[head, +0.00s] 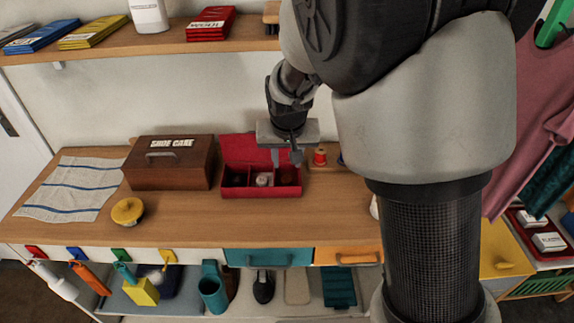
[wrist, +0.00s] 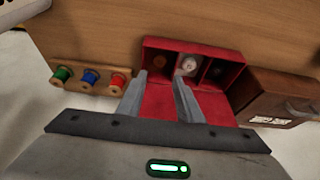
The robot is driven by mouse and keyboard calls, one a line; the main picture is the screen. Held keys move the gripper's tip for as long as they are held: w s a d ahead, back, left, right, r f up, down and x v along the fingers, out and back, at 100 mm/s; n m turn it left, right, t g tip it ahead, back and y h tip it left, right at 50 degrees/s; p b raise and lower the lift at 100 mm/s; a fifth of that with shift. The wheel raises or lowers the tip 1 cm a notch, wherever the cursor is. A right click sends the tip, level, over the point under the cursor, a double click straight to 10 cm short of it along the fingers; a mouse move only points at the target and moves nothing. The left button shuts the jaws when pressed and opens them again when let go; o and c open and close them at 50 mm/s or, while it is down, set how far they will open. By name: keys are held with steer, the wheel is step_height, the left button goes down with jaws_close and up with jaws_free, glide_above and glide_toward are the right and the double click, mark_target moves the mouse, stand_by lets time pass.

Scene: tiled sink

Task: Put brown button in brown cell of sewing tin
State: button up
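The red sewing tin (head: 262,192) stands open on the wooden counter, its lid raised at the back. It has three cells in a row. In the head view the left cell is dark, the middle one holds pale round things and the right one looks brownish. The wrist view shows the tin (wrist: 238,58) turned around, with a small brown shape (wrist: 159,60) in its left cell. I cannot tell whether that is the brown button or the cell's marking. My gripper (head: 286,158) is over the tin's right part, fingers apart; nothing shows between the fingertips (wrist: 160,80) in the wrist view.
A brown shoe care box (head: 168,170) stands close left of the tin. A spool rack (wrist: 88,76) with green, blue and red spools is on its other side. A yellow round object (head: 127,211) and a striped cloth (head: 70,190) lie farther left. The counter's front is clear.

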steer(key=s+d+r+y, duration=0.1)
steer(key=s+d+r, duration=0.7)
steer(key=s+r, duration=0.4)
steer(key=s+d+r, duration=0.1)
steer(key=s+d, duration=0.1)
steer(key=s, duration=0.4)
steer(key=s+d+r+t+h, duration=0.1)
steer(key=s+d+r, duration=0.1)
steer(key=s, duration=0.5)
steer(key=shift+d, duration=0.3)
steer(key=shift+s+r, duration=0.1)
steer(key=shift+r, duration=0.05)
